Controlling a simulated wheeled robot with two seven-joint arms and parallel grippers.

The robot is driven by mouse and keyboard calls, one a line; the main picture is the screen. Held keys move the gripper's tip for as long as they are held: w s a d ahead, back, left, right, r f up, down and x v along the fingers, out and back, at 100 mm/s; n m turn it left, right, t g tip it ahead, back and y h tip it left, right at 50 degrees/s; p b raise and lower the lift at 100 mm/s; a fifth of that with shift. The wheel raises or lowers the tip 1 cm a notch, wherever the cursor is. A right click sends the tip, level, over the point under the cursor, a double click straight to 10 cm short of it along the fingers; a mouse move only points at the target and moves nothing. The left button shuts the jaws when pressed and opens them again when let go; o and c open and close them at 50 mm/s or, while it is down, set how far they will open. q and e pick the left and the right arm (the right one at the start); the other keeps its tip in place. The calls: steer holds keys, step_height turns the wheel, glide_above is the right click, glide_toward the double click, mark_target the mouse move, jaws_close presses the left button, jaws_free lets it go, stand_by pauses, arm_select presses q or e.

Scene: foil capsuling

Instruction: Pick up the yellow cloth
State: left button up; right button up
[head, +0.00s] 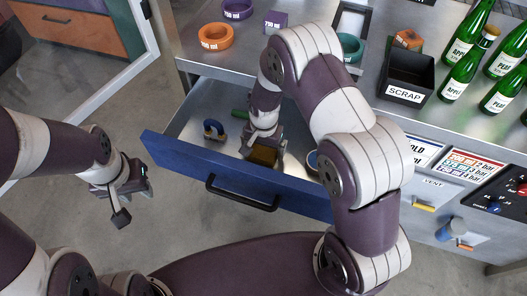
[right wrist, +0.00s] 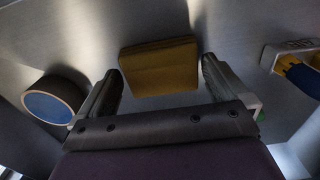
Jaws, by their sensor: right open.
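The yellow cloth (head: 263,156) lies in the open blue-fronted drawer (head: 185,161), folded into a small block. In the right wrist view the cloth (right wrist: 160,67) sits between the fingertips of my right gripper (right wrist: 161,75), with a gap on both sides. My right gripper (head: 264,146) is open and reaches down into the drawer over the cloth; its arm hides part of the drawer. My left gripper (head: 121,194) is outside the drawer, to its left, above the floor and holding nothing visible. Its jaw opening is unclear.
A round blue-topped thing (right wrist: 50,102) lies on the other side.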

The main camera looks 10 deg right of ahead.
mark_target(263, 151)
steer(key=shift+w+a+f, duration=0.1)
steer(key=shift+f, duration=0.2)
steer(key=c, duration=0.8)
steer(key=shift+o, duration=0.2)
steer(key=shift+r, duration=0.65)
step_height(263, 151, up, 3)
steer(key=s+d+r, duration=0.6)
steer(key=s+d, duration=0.1)
steer(key=d, duration=0.2)
steer(key=shift+s+r, duration=0.3)
steer(key=shift+r, duration=0.1)
